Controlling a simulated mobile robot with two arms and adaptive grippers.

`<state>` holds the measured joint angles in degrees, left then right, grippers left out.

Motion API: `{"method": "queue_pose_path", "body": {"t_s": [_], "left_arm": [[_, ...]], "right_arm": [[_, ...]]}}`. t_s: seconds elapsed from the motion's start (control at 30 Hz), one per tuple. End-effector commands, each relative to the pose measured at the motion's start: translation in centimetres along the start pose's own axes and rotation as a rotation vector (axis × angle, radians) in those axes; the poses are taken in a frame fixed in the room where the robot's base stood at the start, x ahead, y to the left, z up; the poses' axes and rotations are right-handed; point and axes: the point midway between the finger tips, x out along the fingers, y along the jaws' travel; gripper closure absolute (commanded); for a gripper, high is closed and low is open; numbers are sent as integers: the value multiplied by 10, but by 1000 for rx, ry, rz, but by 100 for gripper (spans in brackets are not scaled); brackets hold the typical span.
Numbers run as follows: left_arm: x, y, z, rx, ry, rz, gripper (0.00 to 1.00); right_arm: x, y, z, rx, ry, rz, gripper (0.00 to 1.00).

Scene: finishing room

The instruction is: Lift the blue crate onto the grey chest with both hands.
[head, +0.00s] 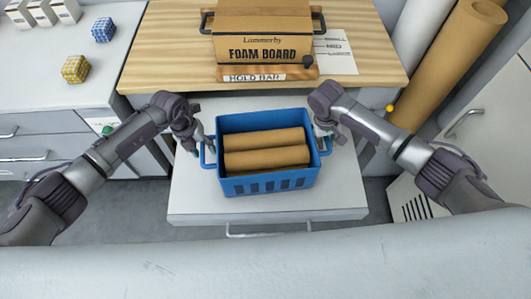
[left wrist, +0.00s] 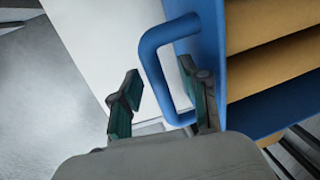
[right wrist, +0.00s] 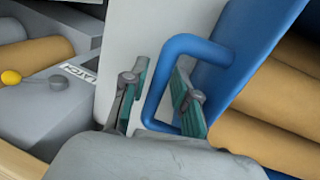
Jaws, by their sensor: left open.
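The blue crate (head: 268,184) holds brown cardboard rolls (head: 265,148). It is upright over the pale grey top of a chest with a front handle (head: 195,203); I cannot tell whether it rests fully on that top. My left gripper (head: 205,143) is open at the crate's left handle. In the left wrist view its fingers (left wrist: 163,103) are on either side of the blue handle bar (left wrist: 152,62), not closed on it. My right gripper (head: 325,132) is at the right handle. In the right wrist view its fingers (right wrist: 157,97) stand apart with the handle bar (right wrist: 178,48) between them.
A wooden bench (head: 170,50) behind carries a foam board box (head: 262,40), a hold bar (head: 258,76) and a paper sheet (head: 335,55). A white counter (head: 40,85) with small patterned boxes is at left. Brown rolls (head: 450,60) lean at right, near a yellow knob (head: 390,108).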

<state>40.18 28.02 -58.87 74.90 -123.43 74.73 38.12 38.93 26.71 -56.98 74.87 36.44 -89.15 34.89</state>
Motion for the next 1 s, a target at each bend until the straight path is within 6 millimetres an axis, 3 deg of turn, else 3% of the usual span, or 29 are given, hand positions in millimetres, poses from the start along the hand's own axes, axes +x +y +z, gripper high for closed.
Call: {"method": "queue_pose_path", "body": {"t_s": [0.27, 0.47, 0.57, 1.0], "left_arm": [[2, 0, 0, 0, 0, 1, 54], [1, 0, 0, 0, 0, 0, 84], [1, 0, 0, 0, 0, 0, 100], [-1, 0, 1, 0, -3, -2, 100]], "right_arm": [[1, 0, 0, 0, 0, 0, 71], [1, 0, 0, 0, 0, 0, 100], [1, 0, 0, 0, 0, 0, 100], [-1, 0, -1, 1, 2, 0, 100]]}}
